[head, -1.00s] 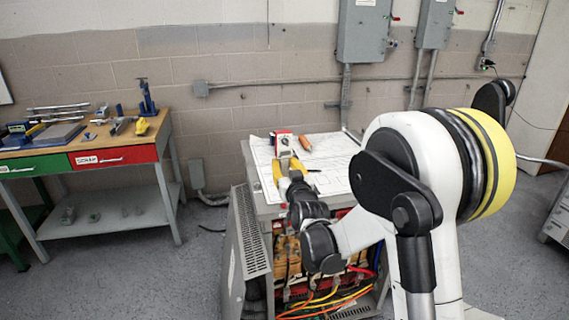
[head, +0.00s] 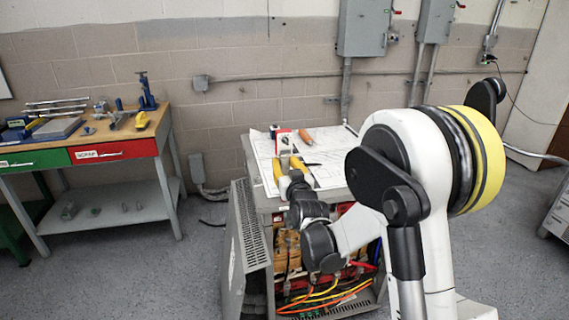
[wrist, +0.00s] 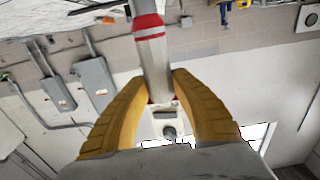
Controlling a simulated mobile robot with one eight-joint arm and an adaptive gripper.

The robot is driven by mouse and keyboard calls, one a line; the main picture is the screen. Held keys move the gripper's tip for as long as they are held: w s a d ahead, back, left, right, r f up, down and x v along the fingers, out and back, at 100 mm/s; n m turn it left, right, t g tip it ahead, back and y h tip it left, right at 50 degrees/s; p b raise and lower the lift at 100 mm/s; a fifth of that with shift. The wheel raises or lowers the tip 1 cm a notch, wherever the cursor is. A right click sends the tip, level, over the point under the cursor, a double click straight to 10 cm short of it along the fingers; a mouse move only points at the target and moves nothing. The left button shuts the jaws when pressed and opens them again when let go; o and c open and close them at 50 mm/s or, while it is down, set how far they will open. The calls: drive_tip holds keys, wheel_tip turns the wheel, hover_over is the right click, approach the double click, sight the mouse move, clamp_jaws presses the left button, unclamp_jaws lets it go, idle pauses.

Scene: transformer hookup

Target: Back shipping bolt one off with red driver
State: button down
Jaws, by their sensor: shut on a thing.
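My gripper (head: 288,161) has yellow fingers and is over the left part of the transformer cabinet's top (head: 335,178). In the wrist view, the fingers (wrist: 160,95) are shut around a grey cylindrical tool with red and white bands (wrist: 152,48), which looks like the red driver. Its far end runs out of the top of that picture.
A paper drawing (head: 330,157) covers the cabinet top, with an orange-handled object (head: 306,136) on it. The side panel (head: 240,240) leans at the left, and loose cables (head: 325,296) show in the open front. A workbench (head: 85,160) stands at far left.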

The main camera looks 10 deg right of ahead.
drive_tip(key=shift+f, duration=1.1)
idle(2.0)
drive_tip(key=shift+r, duration=0.25)
idle(1.3)
drive_tip(key=shift+r+p, duration=1.5)
drive_tip(key=shift+r, duration=0.65)
drive_tip(key=shift+s, duration=0.1)
